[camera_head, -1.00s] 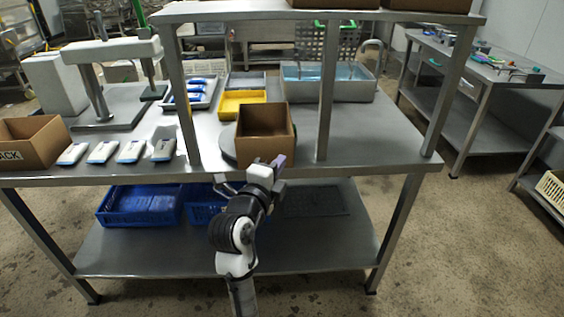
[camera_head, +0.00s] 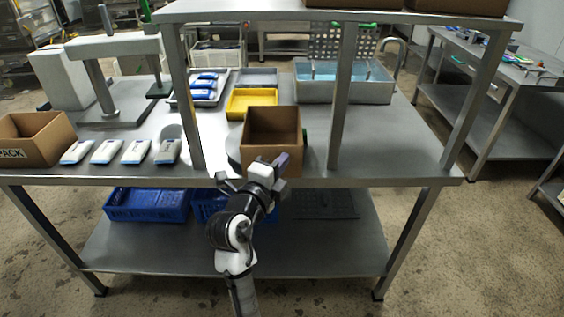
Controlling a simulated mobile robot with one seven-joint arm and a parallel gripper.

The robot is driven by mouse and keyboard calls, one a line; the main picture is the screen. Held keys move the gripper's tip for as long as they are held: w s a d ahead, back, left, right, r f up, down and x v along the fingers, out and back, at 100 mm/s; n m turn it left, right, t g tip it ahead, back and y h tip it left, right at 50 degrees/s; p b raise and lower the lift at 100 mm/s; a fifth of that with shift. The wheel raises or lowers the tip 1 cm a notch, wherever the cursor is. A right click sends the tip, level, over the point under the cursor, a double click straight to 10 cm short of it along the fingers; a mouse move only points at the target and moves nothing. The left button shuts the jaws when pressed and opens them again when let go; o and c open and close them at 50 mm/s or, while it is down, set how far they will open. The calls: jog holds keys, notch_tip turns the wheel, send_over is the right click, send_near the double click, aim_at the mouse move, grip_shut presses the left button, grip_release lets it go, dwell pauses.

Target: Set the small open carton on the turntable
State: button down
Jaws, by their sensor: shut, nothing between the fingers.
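A small open brown carton (camera_head: 272,128) stands upright at the front middle of the steel table. A grey round edge, which looks like the turntable (camera_head: 233,148), shows at its left side. The carton appears to rest over this disc, but it hides most of it. My gripper (camera_head: 270,168) is in front of the carton's lower front face, near the table's front edge. It is shut and empty. Its fingertips are small and partly hidden, so I cannot tell whether they touch the carton.
Another open carton marked PACK (camera_head: 38,140) stands at the left, beside several white-and-blue packs (camera_head: 105,151). A yellow tray (camera_head: 252,101) and a water basin (camera_head: 345,88) lie behind. Shelf posts (camera_head: 341,95) stand close to the carton. Blue crates (camera_head: 148,205) sit below.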

aim_at(268, 156)
jog(key=w+b, duration=0.1)
jog(key=w, duration=0.1)
jog(key=w+a+b, duration=0.1)
jog(key=w+b, duration=0.1)
jog(key=w+a+b, duration=0.1)
jog(key=shift+w+f, duration=0.2)
jog(key=shift+w, duration=0.2)
jog(key=shift+w+a+r+b, duration=0.2)
jog(key=shift+w+b, duration=0.25)
jog(key=shift+w, duration=0.15)
jog(key=shift+d, duration=0.1)
